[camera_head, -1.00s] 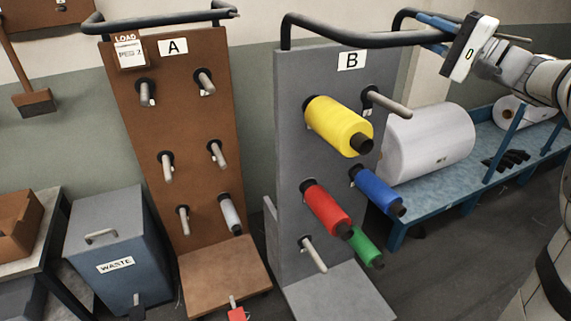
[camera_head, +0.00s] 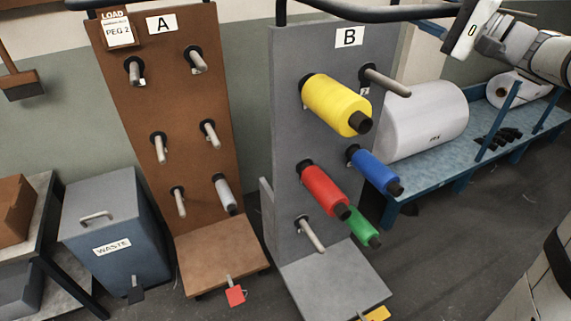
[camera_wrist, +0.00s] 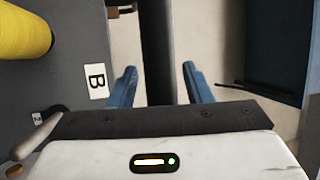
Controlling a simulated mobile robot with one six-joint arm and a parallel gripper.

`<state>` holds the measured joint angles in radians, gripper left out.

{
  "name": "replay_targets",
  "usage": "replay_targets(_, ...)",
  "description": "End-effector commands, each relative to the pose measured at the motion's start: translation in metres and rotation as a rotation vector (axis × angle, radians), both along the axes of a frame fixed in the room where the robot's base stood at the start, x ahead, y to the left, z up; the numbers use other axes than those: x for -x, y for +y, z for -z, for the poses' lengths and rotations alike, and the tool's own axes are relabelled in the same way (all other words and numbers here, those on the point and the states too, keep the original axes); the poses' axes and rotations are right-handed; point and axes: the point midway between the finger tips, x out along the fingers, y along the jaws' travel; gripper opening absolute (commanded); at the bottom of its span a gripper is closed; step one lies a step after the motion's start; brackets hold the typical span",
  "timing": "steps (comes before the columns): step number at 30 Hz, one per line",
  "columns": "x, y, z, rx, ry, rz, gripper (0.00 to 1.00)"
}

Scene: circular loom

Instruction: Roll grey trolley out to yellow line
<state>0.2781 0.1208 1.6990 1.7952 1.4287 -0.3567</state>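The grey trolley (camera_head: 287,130), marked B, stands upright in the middle of the head view and carries yellow, red, blue and green spools. Its dark handle bar (camera_head: 365,13) runs along the top edge of the picture. My gripper (camera_wrist: 158,82) is at the right end of this bar. In the wrist view its two blue fingers are apart, with the dark handle bar (camera_wrist: 155,45) showing between them. I cannot tell whether they touch it. A yellow tag (camera_head: 377,314) is at the trolley's foot. I see no yellow line on the floor.
A brown trolley (camera_head: 135,100) marked A stands close on the left, with a red tag (camera_head: 236,295) at its foot. A waste bin (camera_head: 118,235) is beside it. A blue bench (camera_head: 440,165) with a large white roll (camera_head: 425,118) stands behind right. Grey floor (camera_head: 440,270) is clear at front right.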

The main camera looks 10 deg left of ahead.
Motion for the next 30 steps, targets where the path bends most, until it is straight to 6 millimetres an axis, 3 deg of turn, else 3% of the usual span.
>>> replay_targets(8,0.0,0.0,-0.003,0.0,-0.002,0.0,0.45)
replay_targets(22,0.001,0.0,-0.032,-0.002,-0.008,0.001,0.45)
replay_targets(30,0.001,0.0,-0.037,-0.004,-0.012,0.001,0.57)
